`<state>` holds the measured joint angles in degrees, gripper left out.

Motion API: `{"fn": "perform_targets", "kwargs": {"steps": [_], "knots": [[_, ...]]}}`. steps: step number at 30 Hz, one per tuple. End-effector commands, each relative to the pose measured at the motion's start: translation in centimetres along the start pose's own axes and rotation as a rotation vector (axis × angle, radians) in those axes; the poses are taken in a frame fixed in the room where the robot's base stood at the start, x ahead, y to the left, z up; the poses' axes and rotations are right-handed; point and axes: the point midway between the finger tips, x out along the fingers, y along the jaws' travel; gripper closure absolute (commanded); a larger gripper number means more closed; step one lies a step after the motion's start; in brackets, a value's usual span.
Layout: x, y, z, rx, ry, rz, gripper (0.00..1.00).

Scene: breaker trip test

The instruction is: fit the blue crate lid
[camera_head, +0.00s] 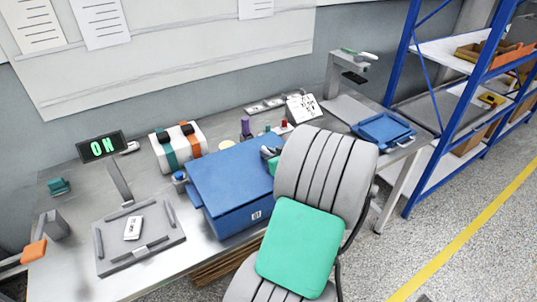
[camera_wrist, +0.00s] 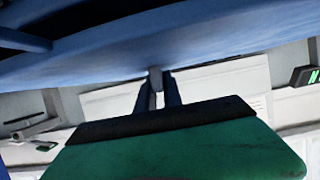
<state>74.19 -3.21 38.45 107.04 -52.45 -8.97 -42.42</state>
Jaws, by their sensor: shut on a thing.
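The blue lid (camera_head: 230,168) lies over the blue crate (camera_head: 236,219), a box with a small white label on its front, on the workbench. The lid covers the crate's top; I cannot tell whether it is seated or slightly raised. In the wrist view the lid's blue surface (camera_wrist: 225,38) fills the top of the picture. My gripper (camera_wrist: 157,82) is shut on a small grey part against the lid, with dark fingers on both sides. In the head view my arm hides most of the gripper, at the crate's right side.
A blue tray (camera_head: 384,130) lies at the bench's right end, by a blue-framed shelf (camera_head: 408,100). Left of the crate are a striped white case (camera_head: 176,148), an "ON" display (camera_head: 101,146) and a grey fixture plate (camera_head: 160,236). Small bottles stand behind the crate.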

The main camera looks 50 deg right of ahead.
Motion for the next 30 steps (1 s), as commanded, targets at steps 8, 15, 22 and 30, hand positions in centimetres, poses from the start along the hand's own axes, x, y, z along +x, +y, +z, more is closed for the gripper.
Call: {"fn": "perform_targets", "kwargs": {"steps": [8,15,22,30], "knots": [[0.32,0.03,0.71,-0.001,0.001,0.000,1.00],[0.29,0.04,0.66,-0.001,0.001,0.001,0.84],[0.29,0.04,0.71,0.000,0.001,0.001,0.65],[0.18,0.04,0.83,0.001,-0.001,0.001,0.64]]}}
